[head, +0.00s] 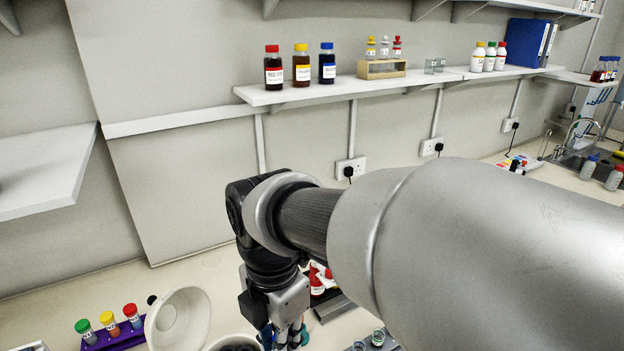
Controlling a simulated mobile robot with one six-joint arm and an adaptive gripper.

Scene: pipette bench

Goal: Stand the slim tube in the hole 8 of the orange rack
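My gripper (284,336) points down at the bottom edge of the head view, over the bench. Its fingertips are cut off or hidden, so I cannot tell whether it is open or shut, or whether it holds anything. I cannot make out the slim tube. The orange rack and its hole 8 do not show either; my arm covers much of the bench.
A purple rack (118,341) with several colour-capped tubes stands at the lower left, beside a pale round vessel (186,315). Red-and-white bottles (318,282) stand partly behind my arm. A wall shelf (290,93) carries bottles above the bench.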

